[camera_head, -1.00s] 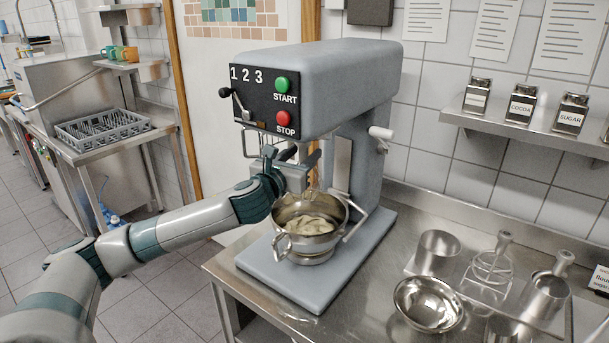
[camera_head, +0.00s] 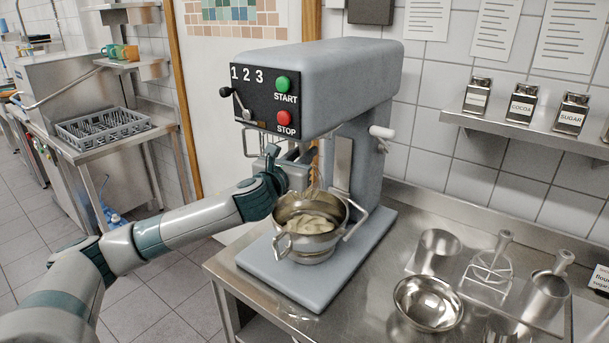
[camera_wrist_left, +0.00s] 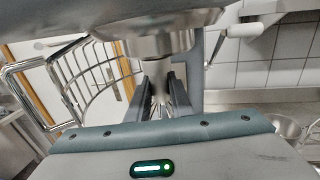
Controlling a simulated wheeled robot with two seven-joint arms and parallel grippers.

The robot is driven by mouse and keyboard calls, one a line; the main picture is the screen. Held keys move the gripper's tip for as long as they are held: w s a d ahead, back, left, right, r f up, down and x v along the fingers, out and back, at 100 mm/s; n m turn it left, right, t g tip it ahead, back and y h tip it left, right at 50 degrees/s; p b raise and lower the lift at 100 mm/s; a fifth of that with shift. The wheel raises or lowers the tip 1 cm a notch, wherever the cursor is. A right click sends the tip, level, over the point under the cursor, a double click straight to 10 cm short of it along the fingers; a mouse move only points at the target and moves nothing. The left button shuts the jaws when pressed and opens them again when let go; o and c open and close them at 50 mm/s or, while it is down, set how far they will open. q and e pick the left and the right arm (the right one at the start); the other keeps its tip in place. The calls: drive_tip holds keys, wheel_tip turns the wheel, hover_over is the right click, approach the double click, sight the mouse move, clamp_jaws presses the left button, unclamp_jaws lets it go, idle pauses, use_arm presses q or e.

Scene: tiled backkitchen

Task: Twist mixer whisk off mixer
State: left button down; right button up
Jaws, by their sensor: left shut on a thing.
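The grey mixer (camera_head: 330,65) stands on a steel counter, with a numbered control panel facing me. Below its head is a metal bowl (camera_head: 312,238) holding pale dough or cream. My left gripper (camera_head: 302,160) is between the mixer head and the bowl, shut on the mixer whisk. The left wrist view shows its two dark fingers (camera_wrist_left: 160,98) closed around the whisk (camera_wrist_left: 158,86), under the round metal drive hub (camera_wrist_left: 158,42). The whisk's wires (camera_head: 319,194) show only faintly above the bowl; the rest is hidden by my gripper and the bowl. My right gripper is out of view.
A wire guard (camera_wrist_left: 102,75) curves close to my left gripper. A bowl handle (camera_head: 357,220) sticks out to the right. Steel pots, a small bowl (camera_head: 428,303) and tools crowd the counter at right. A shelf (camera_head: 530,130) with canisters hangs on the wall.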

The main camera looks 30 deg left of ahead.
use_arm(q)
drive_tip(key=shift+n+y+p, duration=0.8)
drive_tip(key=shift+y+p, duration=0.2)
drive_tip(key=shift+y, duration=0.2)
drive_tip(key=shift+a+m+h, duration=0.1)
drive_tip(key=shift+m+h, duration=0.2)
drive_tip(key=shift+h, duration=0.1)
idle(0.6)
drive_tip(key=shift+m+h+p, duration=0.55)
drive_tip(key=shift+m+h, duration=0.75)
drive_tip(key=shift+h, duration=0.8)
drive_tip(key=shift+n+y+p, duration=0.4)
drive_tip(key=shift+y+p, duration=0.2)
drive_tip(key=shift+y, duration=0.1)
drive_tip(key=shift+n+y+p, duration=0.35)
drive_tip(key=shift+n+y, duration=0.05)
drive_tip(key=shift+y, duration=0.2)
drive_tip(key=shift+f, duration=0.3)
